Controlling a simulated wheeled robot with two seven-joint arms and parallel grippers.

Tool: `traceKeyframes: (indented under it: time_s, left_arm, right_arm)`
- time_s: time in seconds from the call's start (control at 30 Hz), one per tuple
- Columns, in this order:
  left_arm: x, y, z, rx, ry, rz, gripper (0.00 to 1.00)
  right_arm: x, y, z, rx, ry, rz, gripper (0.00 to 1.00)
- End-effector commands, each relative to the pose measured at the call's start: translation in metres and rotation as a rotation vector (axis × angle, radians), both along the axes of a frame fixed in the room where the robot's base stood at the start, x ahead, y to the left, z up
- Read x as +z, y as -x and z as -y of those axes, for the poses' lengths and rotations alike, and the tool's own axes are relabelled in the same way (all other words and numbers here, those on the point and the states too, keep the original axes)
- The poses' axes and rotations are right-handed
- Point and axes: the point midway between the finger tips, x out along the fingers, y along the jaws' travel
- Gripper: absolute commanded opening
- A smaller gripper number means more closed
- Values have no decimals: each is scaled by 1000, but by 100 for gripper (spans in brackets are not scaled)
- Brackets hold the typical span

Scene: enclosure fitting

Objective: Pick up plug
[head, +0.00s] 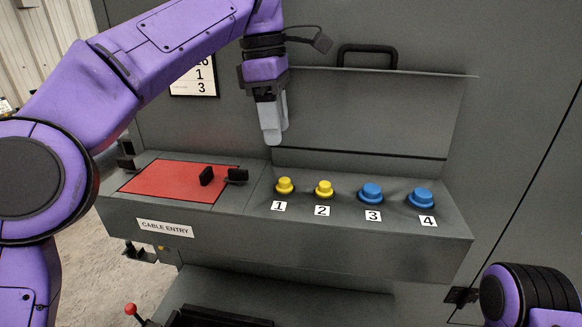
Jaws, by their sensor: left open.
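Two yellow plugs sit above labels 1 (285,186) and 2 (324,189) on the grey ledge. Two larger blue plugs sit above labels 3 (371,192) and 4 (421,197). All of them stand upright in a row. My left gripper (273,138) points down above and slightly left of yellow plug 1, apart from it. Its fingers overlap in this view; it is open and nothing shows between them. My right gripper is out of view; only part of my right arm shows at the lower right.
A raised lid with a black handle (367,50) stands behind the ledge. A number card (197,82) hangs at the back left.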

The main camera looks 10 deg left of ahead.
Motion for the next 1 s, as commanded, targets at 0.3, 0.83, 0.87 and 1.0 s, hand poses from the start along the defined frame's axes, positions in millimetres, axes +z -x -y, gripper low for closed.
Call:
traceKeyframes:
  time_s: [0.3,0.83,0.87,1.0]
  left_arm:
    - [-44,2,1,2,1,0,53]
    - [-104,2,12,2,3,2,53]
    - [-104,1,12,2,3,2,53]
    - [-104,1,12,2,3,2,46]
  right_arm:
    - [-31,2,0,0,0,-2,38]
    - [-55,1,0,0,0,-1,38]
    - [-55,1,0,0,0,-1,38]
    - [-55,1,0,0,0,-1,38]
